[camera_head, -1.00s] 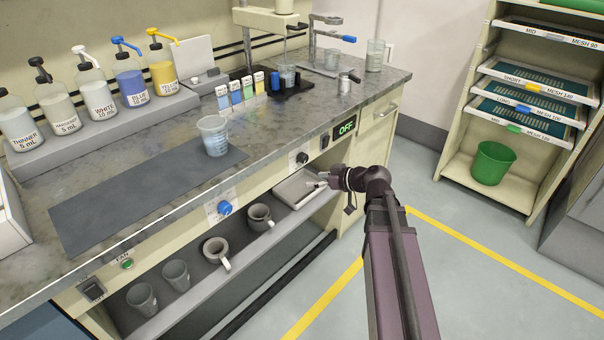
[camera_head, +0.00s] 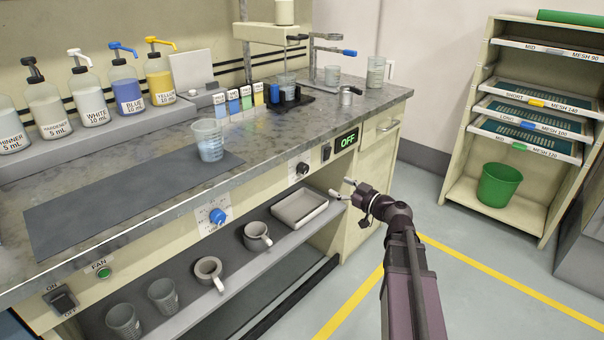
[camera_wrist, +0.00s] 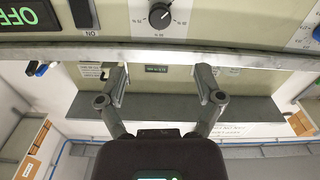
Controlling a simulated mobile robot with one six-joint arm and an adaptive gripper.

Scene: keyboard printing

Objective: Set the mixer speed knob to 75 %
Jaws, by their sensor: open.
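The black mixer speed knob (camera_head: 302,168) is on the bench's front panel, left of the rocker switch and the green OFF display. In the wrist view, which is upside down, the knob (camera_wrist: 160,15) is at the top centre with its dial marks. Its white pointer mark slants toward the upper right there; the exact setting is too small to read. My gripper (camera_head: 347,189) is right of and below the knob, apart from it. In the wrist view my gripper (camera_wrist: 161,84) has its two fingers spread, with nothing between them.
The OFF display (camera_head: 347,140) and rocker switch (camera_head: 326,153) are right of the knob. A blue knob (camera_head: 218,216) is to its left. Below is a shelf with a tray (camera_head: 300,208) and mugs. The bench top overhangs the panel.

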